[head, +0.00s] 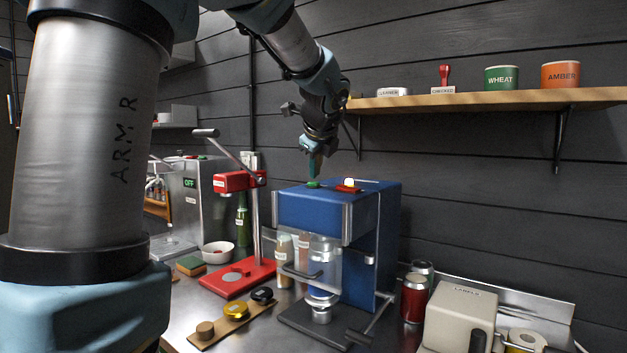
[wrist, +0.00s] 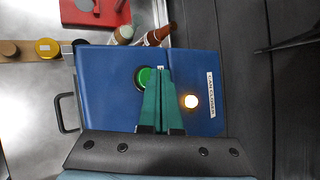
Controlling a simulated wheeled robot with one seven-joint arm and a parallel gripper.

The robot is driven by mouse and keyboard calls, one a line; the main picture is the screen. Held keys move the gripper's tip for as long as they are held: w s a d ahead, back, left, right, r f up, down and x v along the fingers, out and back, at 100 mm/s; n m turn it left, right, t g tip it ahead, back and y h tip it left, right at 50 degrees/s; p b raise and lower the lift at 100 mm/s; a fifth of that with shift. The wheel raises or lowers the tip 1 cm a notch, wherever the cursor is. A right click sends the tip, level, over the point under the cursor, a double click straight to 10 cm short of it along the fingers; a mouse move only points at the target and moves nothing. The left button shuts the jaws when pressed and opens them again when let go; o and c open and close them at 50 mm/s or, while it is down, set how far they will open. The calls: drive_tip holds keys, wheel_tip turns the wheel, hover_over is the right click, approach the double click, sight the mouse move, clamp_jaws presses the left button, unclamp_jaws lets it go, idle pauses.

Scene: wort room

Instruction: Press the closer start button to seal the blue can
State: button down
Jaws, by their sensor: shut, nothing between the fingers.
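The blue can closer (head: 376,215) stands on the steel counter. It also fills the middle of the wrist view (wrist: 105,90). Its green start button (head: 313,184) is on top; in the wrist view the button (wrist: 144,76) is partly covered by my fingers. My gripper (head: 314,170) points down over the button, with green fingers (wrist: 160,72) shut and empty. Whether the tips touch the button is unclear. A can with a blue band (head: 320,294) stands inside the closer behind a clear guard, partly hidden. A round lamp (wrist: 190,101) beside the button glows pale.
A red lever press (head: 240,280) stands left of the closer, near a wooden strip (head: 205,340) with lids. A red can (head: 414,298) and a label dispenser (head: 458,318) are to the right. A wall shelf (head: 480,99) holds tubs at upper right.

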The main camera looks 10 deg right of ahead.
sight(315, 183)
drive_tip(key=shift+r, duration=0.3)
wheel_tip(315, 183, up, 5)
drive_tip(key=p, duration=0.5)
idle(0.7)
